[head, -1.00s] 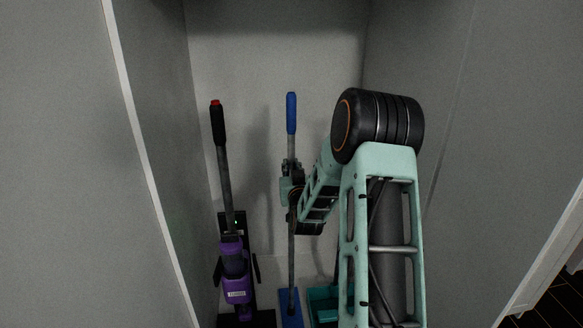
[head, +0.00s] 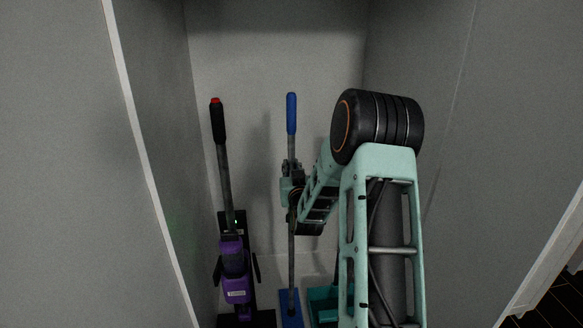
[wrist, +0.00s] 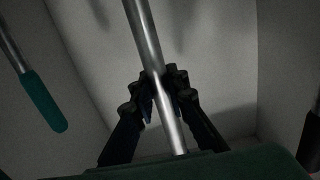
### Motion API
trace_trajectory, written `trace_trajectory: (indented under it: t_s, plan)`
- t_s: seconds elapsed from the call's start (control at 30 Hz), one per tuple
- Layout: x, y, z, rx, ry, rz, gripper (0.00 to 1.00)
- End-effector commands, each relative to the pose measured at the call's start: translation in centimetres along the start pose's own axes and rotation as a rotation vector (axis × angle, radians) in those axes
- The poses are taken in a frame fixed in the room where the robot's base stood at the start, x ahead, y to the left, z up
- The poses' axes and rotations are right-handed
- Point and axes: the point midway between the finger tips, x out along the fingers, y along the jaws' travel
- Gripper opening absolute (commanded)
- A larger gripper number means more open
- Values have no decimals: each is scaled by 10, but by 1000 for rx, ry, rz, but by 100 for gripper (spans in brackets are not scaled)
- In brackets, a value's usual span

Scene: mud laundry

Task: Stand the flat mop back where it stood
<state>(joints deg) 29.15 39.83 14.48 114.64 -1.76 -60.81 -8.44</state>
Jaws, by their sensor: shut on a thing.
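The flat mop (head: 291,255) stands upright in the closet, with a blue grip (head: 291,113) at its top, a thin grey pole and a blue flat head (head: 291,309) at the bottom. The head appears to be at the closet floor; whether it touches cannot be told. My gripper (head: 291,168) is shut on the pole a little below the blue grip. In the wrist view the metal pole (wrist: 150,55) runs between the fingers of my gripper (wrist: 158,88).
A purple stick vacuum (head: 235,270) stands left of the mop. A teal-gripped pole (wrist: 42,100) shows in the wrist view. Closet walls enclose both sides.

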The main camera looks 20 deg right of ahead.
Motion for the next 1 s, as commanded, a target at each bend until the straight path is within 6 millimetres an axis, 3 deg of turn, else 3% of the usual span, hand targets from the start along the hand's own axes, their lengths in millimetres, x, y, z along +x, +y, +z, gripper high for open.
trace_trajectory:
  t_s: [0.27,0.3,0.47,0.8,1.0]
  plan:
    - [0,0,-2,0,4,0,0]
    - [0,0,-2,0,4,0,16]
    - [0,0,-2,0,3,0,34]
    - [-2,0,1,0,-3,0,34]
    - [-24,0,0,-1,-2,-1,34]
